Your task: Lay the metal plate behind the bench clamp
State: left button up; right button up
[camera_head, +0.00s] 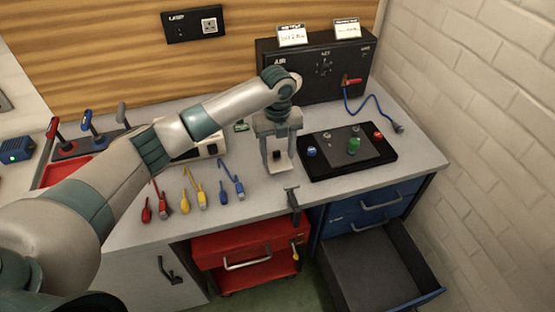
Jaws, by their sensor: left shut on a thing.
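My left gripper (279,167) points down over the bench top, just behind the bench clamp. It is shut on a small pale flat piece, which looks like the metal plate (279,161). The fingers hide part of the plate, and I cannot tell whether it touches the bench. The dark bench clamp (292,199) is fixed at the bench's front edge, slightly right of and in front of the gripper. My right gripper is not in view.
A black panel with colored knobs (385,160) lies right of the gripper. A black box (325,70) stands at the back. Below, a blue cabinet's drawer (385,270) is open, beside a red cabinet (240,250).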

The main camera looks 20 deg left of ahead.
aim_at(277, 159)
pick_arm(q)
notch_tip(277, 159, down, 3)
jog(key=shift+r+p, duration=0.1)
jog(key=shift+p, duration=0.7)
jog(key=shift+f, duration=0.4)
jog(key=shift+f, duration=0.15)
jog(key=o, duration=1.1)
